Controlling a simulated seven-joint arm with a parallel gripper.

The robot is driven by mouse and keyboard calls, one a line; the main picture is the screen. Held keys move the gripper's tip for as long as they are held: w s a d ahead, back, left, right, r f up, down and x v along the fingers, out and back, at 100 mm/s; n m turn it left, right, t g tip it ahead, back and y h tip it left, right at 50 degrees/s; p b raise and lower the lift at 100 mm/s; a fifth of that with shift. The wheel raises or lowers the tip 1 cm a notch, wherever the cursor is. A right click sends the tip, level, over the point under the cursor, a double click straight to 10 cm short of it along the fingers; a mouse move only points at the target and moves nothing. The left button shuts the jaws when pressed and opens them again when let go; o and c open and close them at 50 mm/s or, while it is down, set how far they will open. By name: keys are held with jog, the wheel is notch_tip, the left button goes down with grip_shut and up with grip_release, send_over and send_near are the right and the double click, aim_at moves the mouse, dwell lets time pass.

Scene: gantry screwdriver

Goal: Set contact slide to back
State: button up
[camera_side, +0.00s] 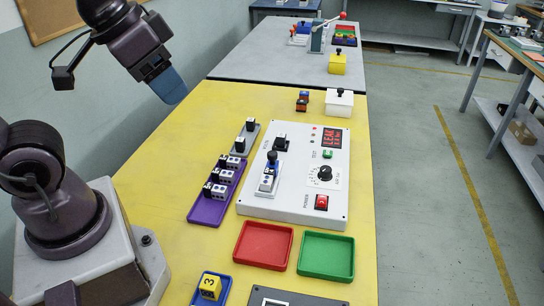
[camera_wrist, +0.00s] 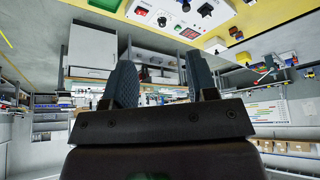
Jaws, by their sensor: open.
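The white test panel (camera_side: 300,205) lies on the yellow table, with a red display, a dial and switches on its right half. On its left half a small pale carriage with a dark-blue-topped knob (camera_side: 272,160) stands near the front; it looks like the contact slide. A black block (camera_side: 281,142) sits behind it on the panel. My gripper (camera_side: 172,86) is raised high to the left of the panel, well apart from it. In the wrist view my gripper (camera_wrist: 162,82) is open, with nothing between its fingers; the panel (camera_wrist: 160,8) shows partly at the top edge.
A purple tray (camera_side: 205,211) with several small blocks and a grey strip (camera_side: 240,149) lie left of the panel. Red (camera_side: 263,262) and green (camera_side: 326,272) trays lie in front. A white box with a black knob (camera_side: 340,105) stands behind. The table's left side is clear.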

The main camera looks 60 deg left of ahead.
jog(key=w+a+f+g, duration=0.3)
jog(key=w+f+g, duration=0.15)
jog(key=w, duration=0.55)
jog(key=m, duration=0.1)
send_over(273, 153)
notch_tip(273, 153, down, 8)
jog(key=shift+g, duration=0.35)
notch_tip(273, 153, down, 13)
jog(key=shift+f, duration=0.15)
